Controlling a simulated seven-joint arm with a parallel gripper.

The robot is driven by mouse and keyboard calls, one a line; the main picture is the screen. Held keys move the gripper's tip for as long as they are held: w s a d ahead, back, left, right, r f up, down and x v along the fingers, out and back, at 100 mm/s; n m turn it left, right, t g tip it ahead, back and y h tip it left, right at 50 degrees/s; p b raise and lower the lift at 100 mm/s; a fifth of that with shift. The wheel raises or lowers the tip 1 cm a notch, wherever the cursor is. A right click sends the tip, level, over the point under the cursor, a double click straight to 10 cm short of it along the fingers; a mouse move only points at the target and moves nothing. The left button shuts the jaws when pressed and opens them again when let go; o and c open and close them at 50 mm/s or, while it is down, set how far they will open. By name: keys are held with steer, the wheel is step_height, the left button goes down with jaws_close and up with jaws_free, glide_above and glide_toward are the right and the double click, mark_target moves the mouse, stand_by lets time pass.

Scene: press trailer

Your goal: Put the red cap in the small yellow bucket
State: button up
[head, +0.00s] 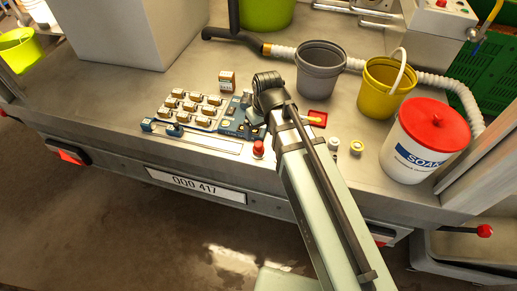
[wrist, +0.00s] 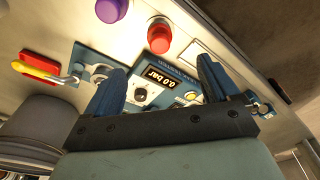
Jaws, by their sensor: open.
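The small red cap (head: 258,149) stands near the front edge of the grey deck, just left of my arm. In the wrist view the red cap (wrist: 160,38) is beyond my fingertips, clear of them. My gripper (wrist: 160,78) is open, with two blue fingers over a blue panel and nothing seen between them but that panel. In the head view my wrist hides most of the gripper. The yellow bucket (head: 388,90) stands at the back right with its white handle up; its inside looks empty.
A grey bucket (head: 320,70) stands left of the yellow one, and a white SOAK bucket (head: 415,155) with a red lid in front. A purple cap (wrist: 112,9) is beside the red one. A blue panel (wrist: 140,72) and red-yellow lever (wrist: 40,70) are close to my fingers.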

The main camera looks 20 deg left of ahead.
mark_target(258, 144)
steer(key=shift+w+a+f, duration=0.1)
steer(key=shift+f, duration=1)
steer(key=shift+w+a+f, duration=0.15)
steer(key=shift+f, duration=1)
steer(key=shift+w+a+f, duration=0.1)
steer(key=shift+f, duration=1)
steer(key=shift+f, duration=0.1)
steer(key=shift+w+a+f, duration=0.1)
steer(key=shift+a+f, duration=0.05)
steer(key=shift+f, duration=1.1)
steer(key=shift+w+a+f, duration=0.1)
steer(key=shift+a+f, duration=0.05)
steer(key=shift+f, duration=1.05)
